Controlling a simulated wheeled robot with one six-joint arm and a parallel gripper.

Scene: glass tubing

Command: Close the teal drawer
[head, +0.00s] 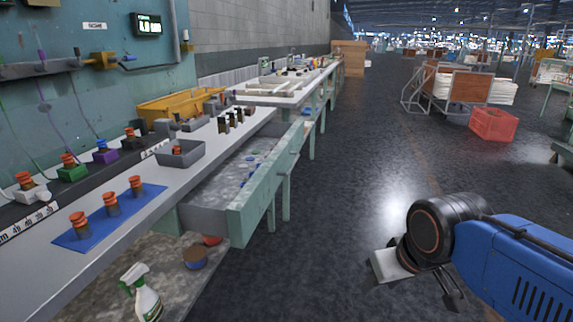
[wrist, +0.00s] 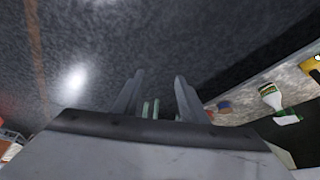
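The teal drawer (head: 266,187) stands pulled out from the long workbench in the head view. Its grey inside shows, with several small blue and white pieces lying in it. In the head view my arm is at the lower right, clear of the drawer across open floor. Two short pale green bars show between the fingers in the wrist view; I cannot tell which part they belong to.
A grey tray (head: 180,153) and a blue mat (head: 95,228) lie on the bench top. A red crate (head: 493,124) stands far right. The floor between is clear.

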